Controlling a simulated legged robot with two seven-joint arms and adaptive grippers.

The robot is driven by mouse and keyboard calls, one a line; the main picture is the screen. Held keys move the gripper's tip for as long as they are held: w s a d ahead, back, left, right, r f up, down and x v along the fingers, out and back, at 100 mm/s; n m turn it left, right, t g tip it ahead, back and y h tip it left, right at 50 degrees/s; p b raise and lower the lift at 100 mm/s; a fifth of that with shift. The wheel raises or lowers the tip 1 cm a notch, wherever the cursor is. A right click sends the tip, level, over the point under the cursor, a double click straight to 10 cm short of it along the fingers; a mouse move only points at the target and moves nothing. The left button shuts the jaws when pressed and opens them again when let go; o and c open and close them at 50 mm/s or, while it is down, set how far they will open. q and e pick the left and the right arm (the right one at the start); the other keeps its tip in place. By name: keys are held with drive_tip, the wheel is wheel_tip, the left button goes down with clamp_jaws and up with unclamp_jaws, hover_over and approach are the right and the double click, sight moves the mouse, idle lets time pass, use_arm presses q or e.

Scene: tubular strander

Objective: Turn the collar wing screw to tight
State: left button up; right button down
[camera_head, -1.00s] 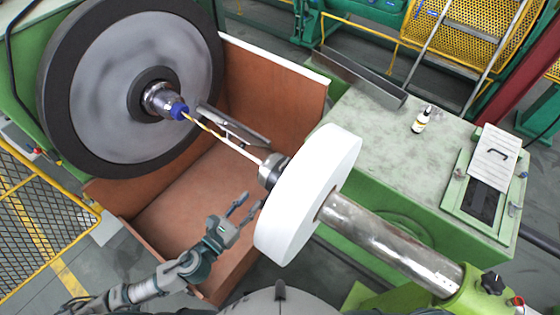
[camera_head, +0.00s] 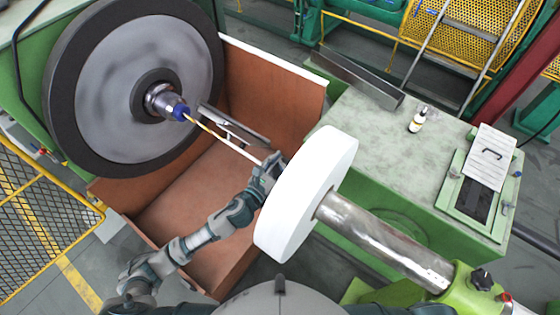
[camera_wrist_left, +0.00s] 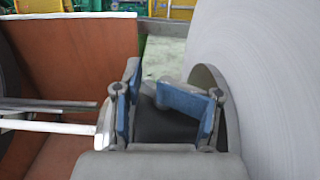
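The collar sits on the shaft against the left face of the white disc (camera_head: 310,190). In the head view my left gripper (camera_head: 269,168) covers most of it, and the wing screw cannot be made out there. In the left wrist view the blue-padded fingers of the left gripper (camera_wrist_left: 148,84) stand apart. My right gripper is not in view.
A thin rod (camera_head: 235,147) runs from the collar to the blue chuck (camera_head: 180,112) on the big grey wheel (camera_head: 110,85). A brown trough (camera_head: 185,205) lies below. A thick steel shaft (camera_head: 385,240) extends right. A small bottle (camera_head: 417,121) stands on the green cabinet (camera_head: 375,140).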

use_arm(q)
drive_tip(key=shift+d+f, duration=0.15)
drive_tip(key=shift+d, duration=0.55)
drive_tip(key=shift+a, duration=0.1)
drive_tip(key=shift+o, duration=0.3)
drive_tip(key=shift+a, duration=0.1)
drive_tip(key=shift+s+a, duration=0.1)
drive_tip(key=shift+a, duration=0.1)
drive_tip(key=c, duration=0.4)
drive_tip(key=shift+a, duration=0.35)
clamp_jaws()
drive_tip(key=shift+a+f, duration=0.1)
drive_tip(key=shift+o, duration=1.7)
unclamp_jaws()
drive_tip(key=shift+s+d, duration=0.15)
drive_tip(key=shift+d, duration=0.5)
drive_tip(key=shift+a, duration=0.2)
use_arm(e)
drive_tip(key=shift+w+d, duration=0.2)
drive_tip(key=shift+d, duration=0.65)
